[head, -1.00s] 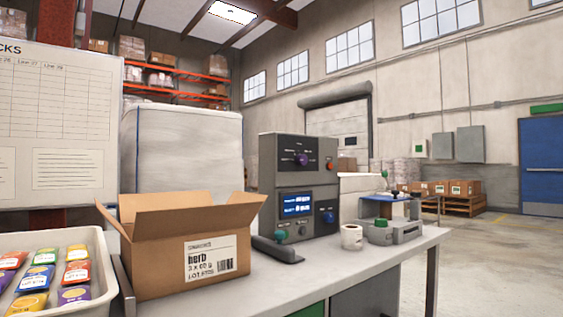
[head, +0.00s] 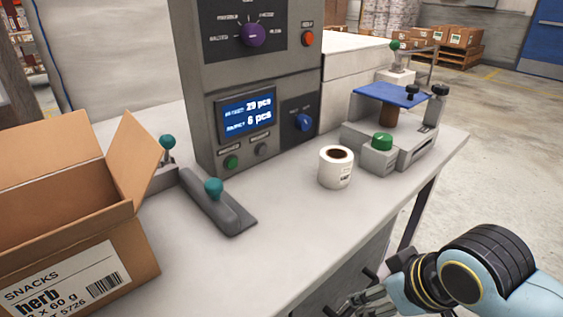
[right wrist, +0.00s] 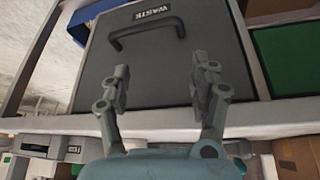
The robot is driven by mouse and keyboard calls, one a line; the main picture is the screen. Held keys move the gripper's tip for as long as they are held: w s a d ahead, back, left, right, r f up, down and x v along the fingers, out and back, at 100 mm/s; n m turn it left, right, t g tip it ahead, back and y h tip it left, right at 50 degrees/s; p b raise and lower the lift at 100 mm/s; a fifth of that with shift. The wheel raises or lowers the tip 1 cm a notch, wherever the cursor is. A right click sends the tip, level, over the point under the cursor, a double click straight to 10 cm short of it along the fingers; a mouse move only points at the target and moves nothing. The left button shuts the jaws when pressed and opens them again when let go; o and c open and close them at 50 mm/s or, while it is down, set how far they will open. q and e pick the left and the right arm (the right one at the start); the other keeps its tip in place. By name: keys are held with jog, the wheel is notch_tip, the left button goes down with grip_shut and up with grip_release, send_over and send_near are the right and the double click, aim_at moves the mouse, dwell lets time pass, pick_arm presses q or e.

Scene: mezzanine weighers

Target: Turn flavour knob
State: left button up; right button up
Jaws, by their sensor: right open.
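The purple flavour knob (head: 253,35) is on the upper panel of the grey weigher cabinet (head: 203,110), with labels printed around it that are too small to read surely. Below it a blue screen (head: 247,113) shows "29 pcs" and "6 pcs". My right gripper (head: 362,297) is low at the bottom right of the head view, below the table's front edge and far from the knob. In the right wrist view its two fingers (right wrist: 160,85) are apart with nothing between them, in front of a grey drawer marked WASTE (right wrist: 138,65). My left gripper is not in view.
A blue knob (head: 304,122), red button (head: 308,38) and green button (head: 231,162) share the cabinet. On the table (head: 290,220) stand a label roll (head: 336,168), a sealer-like device with a green knob (head: 382,141), a teal-knobbed lever (head: 215,195) and an open herb box (head: 75,262).

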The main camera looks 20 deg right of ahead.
notch_tip(320, 180, up, 6)
jog(key=w, duration=0.1)
jog(key=t+y+p, duration=0.2)
jog(key=t+y, duration=0.3)
jog(key=t, duration=0.7)
send_near(257, 37)
jog(key=x, duration=0.8)
jog(key=shift+r, duration=0.1)
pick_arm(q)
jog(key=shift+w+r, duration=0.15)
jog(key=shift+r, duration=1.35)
pick_arm(e)
jog(key=shift+w+a, duration=0.15)
jog(key=shift+w, duration=0.5)
